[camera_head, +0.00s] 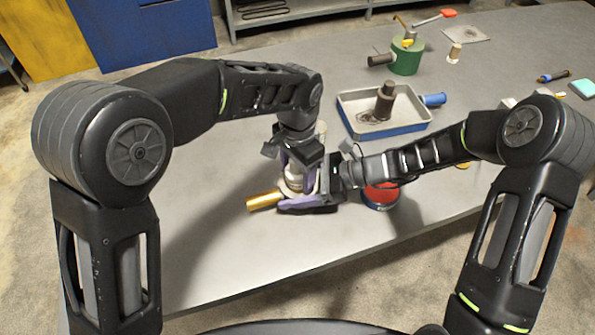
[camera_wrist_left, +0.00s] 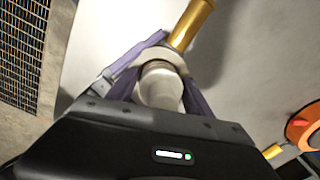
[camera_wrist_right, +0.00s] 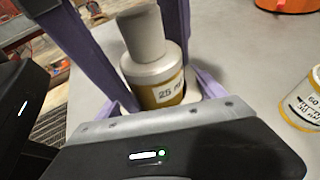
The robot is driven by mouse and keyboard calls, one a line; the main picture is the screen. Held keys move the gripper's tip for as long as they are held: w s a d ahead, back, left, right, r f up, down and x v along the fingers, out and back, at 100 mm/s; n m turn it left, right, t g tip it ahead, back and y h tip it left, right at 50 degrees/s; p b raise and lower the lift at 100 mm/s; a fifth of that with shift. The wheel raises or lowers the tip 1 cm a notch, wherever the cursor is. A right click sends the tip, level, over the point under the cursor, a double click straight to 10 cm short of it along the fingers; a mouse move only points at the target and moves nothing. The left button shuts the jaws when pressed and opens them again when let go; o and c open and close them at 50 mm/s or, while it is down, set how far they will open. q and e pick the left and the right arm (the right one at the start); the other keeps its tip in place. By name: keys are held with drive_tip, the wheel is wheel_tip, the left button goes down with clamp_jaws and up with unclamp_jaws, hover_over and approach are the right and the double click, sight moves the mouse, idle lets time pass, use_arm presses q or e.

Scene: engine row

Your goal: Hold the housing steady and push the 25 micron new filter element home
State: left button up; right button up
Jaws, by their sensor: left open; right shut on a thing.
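The filter element (camera_wrist_right: 165,92), grey-topped with a gold band and a label reading "25 m…", stands upright in the right wrist view. It also shows in the left wrist view (camera_wrist_left: 160,88). A cream collar, seemingly the housing (camera_wrist_left: 174,57), surrounds its lower part; a gold cylinder (camera_head: 265,202) sticks out beside it. My right gripper (camera_head: 308,205) is shut low around the housing; the exact contact is partly hidden. My left gripper (camera_head: 295,165) points down from above, open, with purple fingers either side of the element. How deep the element sits is hidden.
A red-topped blue tin (camera_head: 381,196) stands close right, beneath my right arm. Behind is a blue-sided tray (camera_head: 385,132) holding a dark part. A green canister (camera_head: 407,56) stands farther back. Another labelled element (camera_wrist_right: 300,108) stands to the right. The front table area is clear.

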use_arm(q)
drive_tip(key=shift+s+d+f, duration=0.1)
drive_tip(key=shift+s+d, duration=0.1)
drive_tip(key=shift+s, duration=0.1)
drive_tip(key=r, duration=1.2)
drive_tip(key=shift+w+a+r, duration=0.1)
drive_tip(key=shift+w+a, duration=0.05)
drive_tip(key=shift+w, duration=0.1)
drive_tip(key=shift+c, duration=0.2)
